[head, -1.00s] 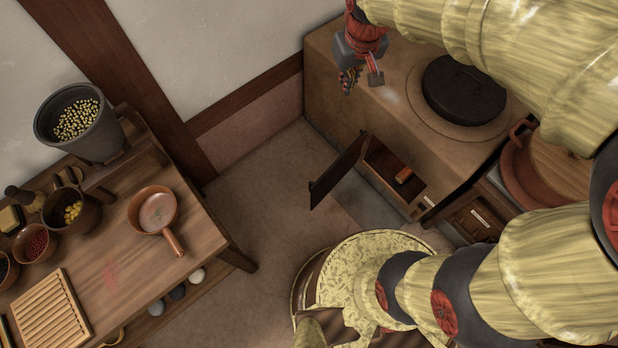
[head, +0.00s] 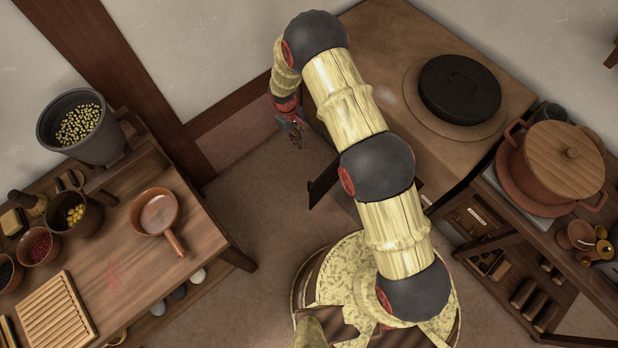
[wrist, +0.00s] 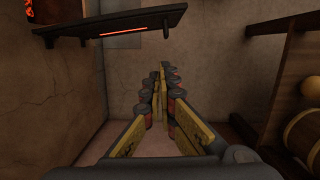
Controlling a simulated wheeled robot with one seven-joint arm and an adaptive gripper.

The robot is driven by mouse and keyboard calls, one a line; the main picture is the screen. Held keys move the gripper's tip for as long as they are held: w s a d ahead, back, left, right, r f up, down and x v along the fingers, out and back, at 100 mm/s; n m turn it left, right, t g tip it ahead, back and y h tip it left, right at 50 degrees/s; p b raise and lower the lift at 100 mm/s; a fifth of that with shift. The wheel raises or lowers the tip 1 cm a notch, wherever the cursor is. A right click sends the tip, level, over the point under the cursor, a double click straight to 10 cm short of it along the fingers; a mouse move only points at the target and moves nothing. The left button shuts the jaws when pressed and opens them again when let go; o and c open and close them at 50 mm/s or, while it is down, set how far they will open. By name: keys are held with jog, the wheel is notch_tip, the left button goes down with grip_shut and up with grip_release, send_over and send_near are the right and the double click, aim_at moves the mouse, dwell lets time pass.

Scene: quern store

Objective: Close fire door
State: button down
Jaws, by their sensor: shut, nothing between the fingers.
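The fire door (head: 324,182) is a dark flat panel on the front of the brown stove (head: 392,48). It stands swung out from the stove front, partly hidden behind my arm in the head view. In the wrist view a dark panel (wrist: 118,24), which looks like the fire door, juts in at the upper left with an orange glow along it. My gripper (head: 297,140) is shut and empty, to the upper left of the door in the head view and apart from it. In the wrist view its fingers (wrist: 161,72) meet ahead over bare floor. My arm hides the firebox opening.
A wooden table (head: 110,235) with bowls and a pan (head: 156,213) stands at the left. A black lid (head: 460,90) sits on the stove top. A lidded pot (head: 560,165) stands on a bench at the right. The floor between table and stove is clear.

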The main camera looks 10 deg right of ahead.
jog(key=s+d+f+b, duration=0.1)
jog(key=s+f, duration=0.3)
jog(key=f, duration=0.5)
jog(key=s+d+f+b, duration=0.2)
jog(key=s+f+b, duration=0.1)
jog(key=f, duration=0.7)
jog(key=shift+s+d+n+g, duration=0.25)
jog(key=shift+s+n+g, duration=0.05)
jog(key=shift+s+n, duration=0.1)
jog(key=shift+s+h, duration=0.1)
jog(key=shift+h, duration=0.2)
